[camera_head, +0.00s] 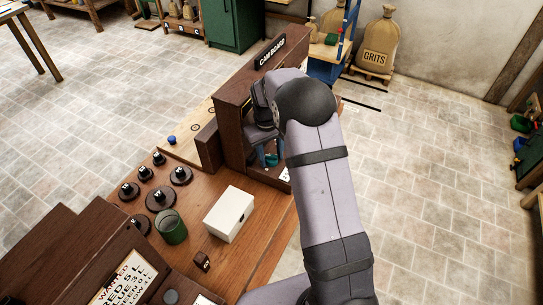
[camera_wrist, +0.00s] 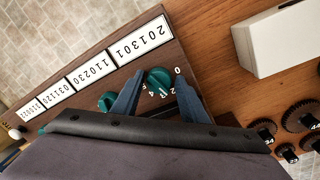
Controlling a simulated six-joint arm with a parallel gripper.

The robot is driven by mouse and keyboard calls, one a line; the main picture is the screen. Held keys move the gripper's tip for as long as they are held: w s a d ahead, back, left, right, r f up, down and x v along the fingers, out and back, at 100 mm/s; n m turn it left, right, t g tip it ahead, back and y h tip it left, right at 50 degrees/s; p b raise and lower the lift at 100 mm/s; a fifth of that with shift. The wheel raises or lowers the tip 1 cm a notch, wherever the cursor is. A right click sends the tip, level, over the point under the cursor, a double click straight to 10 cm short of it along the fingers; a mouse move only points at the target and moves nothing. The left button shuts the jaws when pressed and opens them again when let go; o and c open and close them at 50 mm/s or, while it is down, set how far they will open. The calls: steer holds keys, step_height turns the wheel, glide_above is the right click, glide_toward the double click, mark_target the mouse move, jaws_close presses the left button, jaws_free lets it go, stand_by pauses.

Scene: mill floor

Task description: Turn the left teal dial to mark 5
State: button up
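A teal dial (camera_wrist: 158,79) sits on the brown wooden board (camera_wrist: 98,53) in the wrist view, at the right end of a row of teal dials. With the labels read upright, this is the left end. Numerals ring it, with a 0 at its right; its pointer setting is not clear. My gripper (camera_wrist: 160,76) has its two blue fingers apart, one on either side of this dial; I cannot tell whether they touch it. A second teal dial (camera_wrist: 107,101) is partly behind the left finger. In the head view my gripper (camera_head: 267,152) is at the cabinet, partly hidden by my arm.
White number cards (camera_wrist: 139,38) line the board beside the dials. A small blue knob (camera_head: 171,140) is on the pale board behind.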

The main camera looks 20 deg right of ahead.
mark_target(273, 160)
steer(key=n, duration=0.7)
steer(key=shift+d+p, duration=0.2)
steer(key=shift+p, duration=0.15)
steer(key=n, duration=0.3)
steer(key=n+p, duration=0.1)
steer(key=n, duration=0.2)
steer(key=shift+d+n+t+y, duration=0.1)
steer(key=shift+n+t+y, duration=0.2)
steer(key=shift+y, duration=0.1)
steer(key=r+b, duration=0.1)
steer(key=r, duration=0.2)
steer(key=r+b, duration=0.2)
steer(key=r, duration=0.1)
steer(key=shift+s+r, duration=0.2)
steer(key=shift+r, duration=0.2)
steer(key=s+a+f+m, duration=0.1)
steer(key=s+a+m, duration=0.1)
steer(key=s+m, duration=0.5)
steer(key=s+a+f+m, duration=0.1)
steer(key=s+a+m, duration=0.2)
steer(key=s+m, duration=0.5)
steer(key=s, duration=1.1)
steer(key=shift+s+f+g+b, duration=0.15)
steer(key=shift+s+g+b, duration=0.2)
steer(key=shift+g, duration=0.05)
